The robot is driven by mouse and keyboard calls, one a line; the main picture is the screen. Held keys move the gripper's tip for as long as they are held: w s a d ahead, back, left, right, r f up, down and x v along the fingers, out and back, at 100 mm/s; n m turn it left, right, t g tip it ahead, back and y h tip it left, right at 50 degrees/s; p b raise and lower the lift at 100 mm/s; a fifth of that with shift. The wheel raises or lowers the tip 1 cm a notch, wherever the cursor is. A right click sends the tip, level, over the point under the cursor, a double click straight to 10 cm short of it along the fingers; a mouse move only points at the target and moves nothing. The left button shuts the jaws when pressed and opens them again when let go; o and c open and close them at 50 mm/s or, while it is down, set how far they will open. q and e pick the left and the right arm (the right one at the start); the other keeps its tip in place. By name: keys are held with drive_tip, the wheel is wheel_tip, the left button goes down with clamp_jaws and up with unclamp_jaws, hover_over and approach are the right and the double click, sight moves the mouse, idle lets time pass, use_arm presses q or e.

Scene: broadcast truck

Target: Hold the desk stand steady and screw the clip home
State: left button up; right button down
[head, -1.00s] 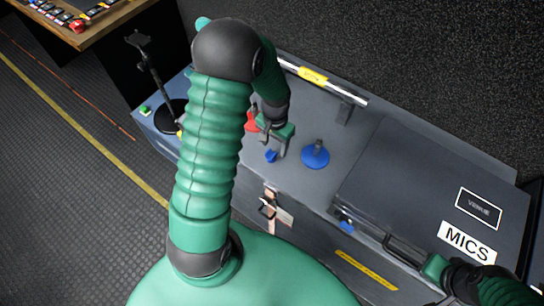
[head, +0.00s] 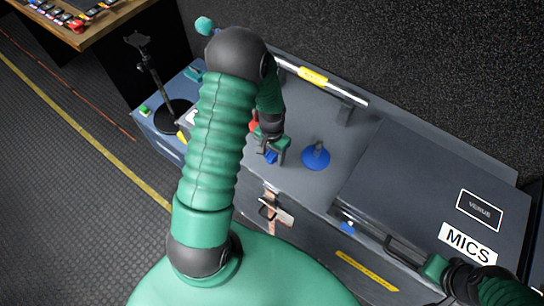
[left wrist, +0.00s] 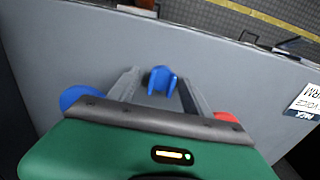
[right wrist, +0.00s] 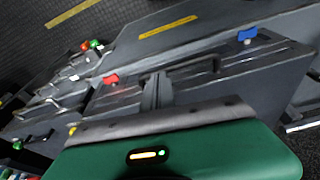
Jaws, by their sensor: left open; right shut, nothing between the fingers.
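A blue clip (head: 271,158) lies on the grey worktop; in the left wrist view the clip (left wrist: 160,80) sits between the fingertips, and contact is not visible. My left gripper (head: 271,154) is open and points down around it. A blue round-based desk stand (head: 316,157) with a short dark post stands upright to its right; its base (left wrist: 78,96) shows beside a finger in the left wrist view. A red stand (head: 254,126) is partly hidden behind my left arm. My right gripper (right wrist: 156,92) is shut and empty by the case handle.
A closed dark case labelled MICS (head: 470,242) fills the right of the worktop, with a handle (head: 403,251) in front. A small blue piece (head: 347,227) is at its front left. A tall black stand (head: 150,65) is at left. A rail (head: 320,78) runs along the back.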

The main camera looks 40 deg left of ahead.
sight(271, 156)
use_arm(q)
drive_tip(key=shift+a, duration=0.1)
drive_tip(key=shift+a, duration=0.1)
drive_tip(key=c, duration=0.5)
clamp_jaws()
drive_tip(key=shift+r, duration=0.55)
wheel_tip(271, 156, up, 2)
drive_tip(key=shift+r, duration=0.1)
drive_tip(key=s+d+r+b, duration=0.1)
drive_tip(key=s+d, duration=0.9)
drive_tip(key=d, duration=0.2)
drive_tip(key=shift+s+r, duration=0.35)
